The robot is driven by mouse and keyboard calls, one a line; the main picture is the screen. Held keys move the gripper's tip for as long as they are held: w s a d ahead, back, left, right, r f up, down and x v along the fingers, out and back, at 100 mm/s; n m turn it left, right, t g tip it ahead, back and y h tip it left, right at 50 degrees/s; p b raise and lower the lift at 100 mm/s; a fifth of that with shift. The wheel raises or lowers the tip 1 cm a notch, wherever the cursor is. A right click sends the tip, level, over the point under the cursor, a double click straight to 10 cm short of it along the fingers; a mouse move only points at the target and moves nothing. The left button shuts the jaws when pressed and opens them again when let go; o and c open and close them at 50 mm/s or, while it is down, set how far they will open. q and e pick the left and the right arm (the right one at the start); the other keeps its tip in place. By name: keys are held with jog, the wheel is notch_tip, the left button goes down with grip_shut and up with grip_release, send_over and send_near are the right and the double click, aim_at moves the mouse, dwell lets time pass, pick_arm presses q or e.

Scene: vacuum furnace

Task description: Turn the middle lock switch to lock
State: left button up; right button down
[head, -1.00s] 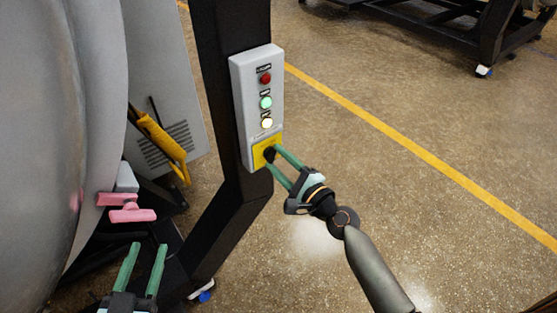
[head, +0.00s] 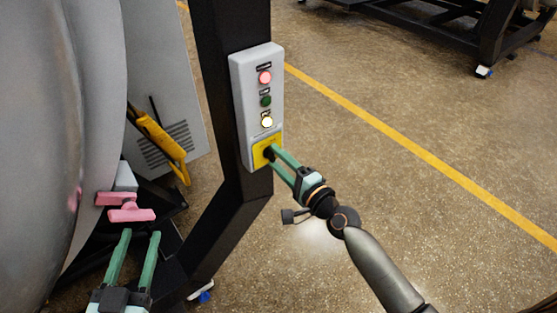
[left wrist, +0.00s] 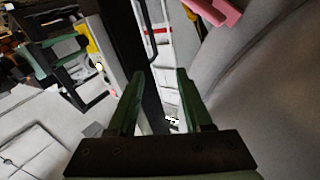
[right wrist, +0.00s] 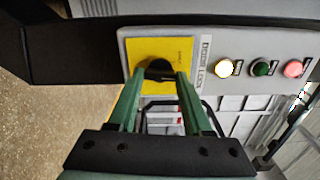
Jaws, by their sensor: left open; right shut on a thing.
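The lock switch is a black knob (right wrist: 158,70) on a yellow plate (right wrist: 181,48) at the bottom of a grey control box (head: 241,72). My right gripper (head: 272,153) is shut on the knob; in the right wrist view its fingertips (right wrist: 155,78) lie on either side of it. In the head view the fingers partly hide the knob. My left gripper (head: 140,235) is open and empty, below a pink handle (head: 128,207) on the furnace. The handle also shows in the left wrist view (left wrist: 215,12).
Above the plate, the box has a lit red lamp (head: 265,78), a dark green lamp (head: 266,100) and a lit whitish lamp (head: 267,122). The box is on a black post (head: 232,25). The grey furnace body (head: 45,130) fills the left. Open floor lies right.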

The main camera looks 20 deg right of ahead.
jog(key=shift+n, duration=1.4)
pick_arm(q)
notch_tip(320, 180, down, 10)
jog(key=s+n+g+y+p, duration=0.1)
jog(key=s+g, duration=0.1)
jog(key=g, duration=0.2)
jog(key=shift+s+a+y+p, duration=0.15)
jog(key=shift+s+y+p, duration=0.15)
jog(key=shift+p, duration=0.05)
pick_arm(e)
jog(key=n, duration=0.4)
jog(key=shift+n, duration=0.3)
pick_arm(q)
jog(key=shift+f, duration=0.1)
pick_arm(e)
jog(key=shift+c, duration=1.6)
grip_release()
jog(key=shift+s, duration=0.1)
jog(key=shift+s+d, duration=0.15)
jog(key=shift+s, duration=0.1)
pick_arm(q)
jog(key=s+f+n+g+p, duration=0.1)
jog(key=s+f+g, duration=0.3)
jog(key=f, duration=0.4)
jog(key=shift+s+g+y+p, duration=0.3)
jog(key=shift+s, duration=0.55)
pick_arm(e)
jog(key=v, duration=1.1)
jog(key=shift+s, duration=0.4)
